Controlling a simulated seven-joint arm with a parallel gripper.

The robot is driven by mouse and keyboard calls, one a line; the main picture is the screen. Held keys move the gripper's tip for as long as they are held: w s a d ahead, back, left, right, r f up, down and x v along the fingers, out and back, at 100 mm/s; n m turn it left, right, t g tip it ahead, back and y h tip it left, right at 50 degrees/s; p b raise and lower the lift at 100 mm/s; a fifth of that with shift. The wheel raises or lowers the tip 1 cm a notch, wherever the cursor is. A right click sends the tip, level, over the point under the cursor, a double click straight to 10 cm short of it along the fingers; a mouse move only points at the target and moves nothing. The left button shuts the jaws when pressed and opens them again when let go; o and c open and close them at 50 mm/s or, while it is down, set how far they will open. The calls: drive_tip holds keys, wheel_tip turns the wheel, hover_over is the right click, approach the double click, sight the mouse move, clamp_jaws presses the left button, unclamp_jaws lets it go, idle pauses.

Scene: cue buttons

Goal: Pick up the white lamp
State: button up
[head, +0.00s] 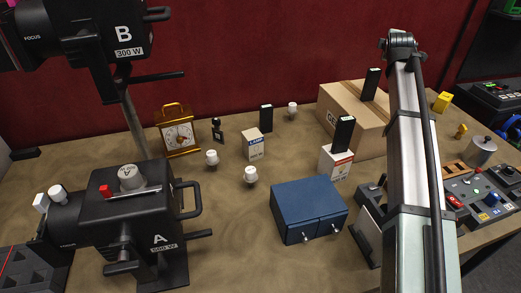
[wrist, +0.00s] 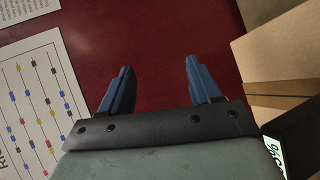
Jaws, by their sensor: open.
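Several small white bulb-like lamps stand on the brown table. One white lamp (head: 212,157) is left of the LAMP carton, another white lamp (head: 250,175) stands in front of that carton, and a third white lamp (head: 292,109) is farther back. A white rounded piece (head: 57,193) sits on the black fixture at the left. My gripper (wrist: 157,65) is open in the wrist view, its blue fingers apart with nothing between them and the red wall beyond. No white lamp shows in the wrist view. The gripper cannot be made out in the head view.
Near the lamps are a LAMP carton (head: 253,146), a blue drawer box (head: 308,205), a gold clock (head: 178,133) and a white-red carton (head: 335,163). Black fixture A (head: 140,215) fills the left. A cardboard box (head: 350,105) is behind. Front-centre table is clear.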

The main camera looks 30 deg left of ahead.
drive_tip(key=s+a+f+n+g+y, duration=0.1)
drive_tip(key=s+a+f+g, duration=0.15)
drive_tip(key=s+a, duration=0.65)
drive_tip(key=s+a+f+n+g+y, duration=0.1)
drive_tip(key=s+a+g, duration=0.35)
drive_tip(key=a, duration=0.85)
drive_tip(key=m+g+h, duration=0.1)
drive_tip(key=g+h, duration=0.2)
drive_tip(key=g, duration=0.5)
approach(251, 170)
drive_tip(key=shift+s+a+f, duration=0.1)
drive_tip(key=shift+a+f, duration=0.2)
drive_tip(key=shift+f, duration=1.7)
drive_tip(key=shift+s+a+f, duration=0.15)
drive_tip(key=shift+a+f, duration=0.2)
drive_tip(key=shift+f, duration=1.65)
drive_tip(key=shift+s+a+f, duration=0.1)
drive_tip(key=shift+a+f, duration=0.2)
drive_tip(key=shift+f, duration=1.7)
drive_tip(key=shift+c, duration=0.4)
drive_tip(key=c, duration=0.8)
